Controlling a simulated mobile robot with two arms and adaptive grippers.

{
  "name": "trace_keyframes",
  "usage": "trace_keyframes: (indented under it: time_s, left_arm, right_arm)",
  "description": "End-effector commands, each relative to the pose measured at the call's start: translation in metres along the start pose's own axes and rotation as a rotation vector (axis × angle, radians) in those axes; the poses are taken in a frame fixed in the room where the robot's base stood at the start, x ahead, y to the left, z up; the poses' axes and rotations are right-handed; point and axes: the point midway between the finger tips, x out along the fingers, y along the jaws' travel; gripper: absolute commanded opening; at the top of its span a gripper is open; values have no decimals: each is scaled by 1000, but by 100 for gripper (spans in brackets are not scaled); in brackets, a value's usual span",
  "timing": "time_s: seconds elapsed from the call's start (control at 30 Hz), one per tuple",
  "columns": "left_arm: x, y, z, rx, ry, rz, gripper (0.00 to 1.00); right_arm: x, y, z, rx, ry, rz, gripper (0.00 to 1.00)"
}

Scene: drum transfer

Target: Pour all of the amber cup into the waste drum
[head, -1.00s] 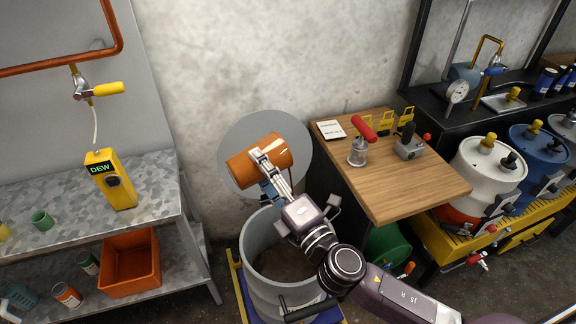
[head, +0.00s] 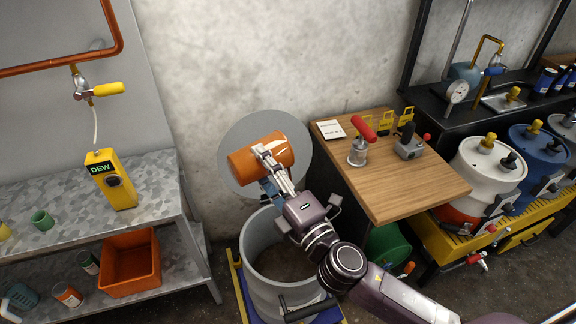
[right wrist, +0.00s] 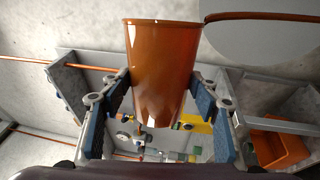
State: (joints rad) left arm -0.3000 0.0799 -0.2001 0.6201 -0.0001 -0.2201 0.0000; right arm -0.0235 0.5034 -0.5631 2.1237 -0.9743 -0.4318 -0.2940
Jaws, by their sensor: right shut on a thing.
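The amber cup (head: 256,158) is tilted over on its side above the waste drum, in front of the drum's raised round lid (head: 235,130). My right gripper (head: 268,160) is shut on the cup. In the right wrist view the cup (right wrist: 160,65) sits between the two blue-padded fingers (right wrist: 162,110). The grey waste drum (head: 262,290) stands open below my right gripper. Part of its rim is behind my right arm. No stream from the cup is visible, and I cannot see how much is inside it. My left gripper is out of view.
A wooden table (head: 420,180) with a red-handled tool (head: 358,150) stands right of the drum. A metal bench (head: 130,225) with a yellow DEW meter (head: 112,180) is at left, an orange bin (head: 130,265) beneath. White and blue drums stand far right.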

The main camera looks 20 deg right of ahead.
Motion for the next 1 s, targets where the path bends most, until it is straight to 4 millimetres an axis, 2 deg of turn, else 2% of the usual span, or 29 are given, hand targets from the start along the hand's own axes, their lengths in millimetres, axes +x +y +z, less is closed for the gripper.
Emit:
trace_keyframes:
  time_s: [0.07,0.13,0.17,0.47,0.77,1.0]
  left_arm:
    - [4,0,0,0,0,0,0]
    - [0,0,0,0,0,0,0]
    - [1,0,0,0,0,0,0]
    - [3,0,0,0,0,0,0]
    - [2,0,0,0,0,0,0]
    - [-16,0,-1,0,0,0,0]
  right_arm:
    - [-1,-11,-4,-104,16,-3,25]
    - [-2,-20,-20,-275,40,-3,25]
    - [-3,-25,-22,-325,44,-3,25]
    - [-5,-35,-22,-450,59,-3,25]
    - [-9,-66,-22,-855,113,-4,25]
    - [-11,-84,-42,-1170,154,-3,25]
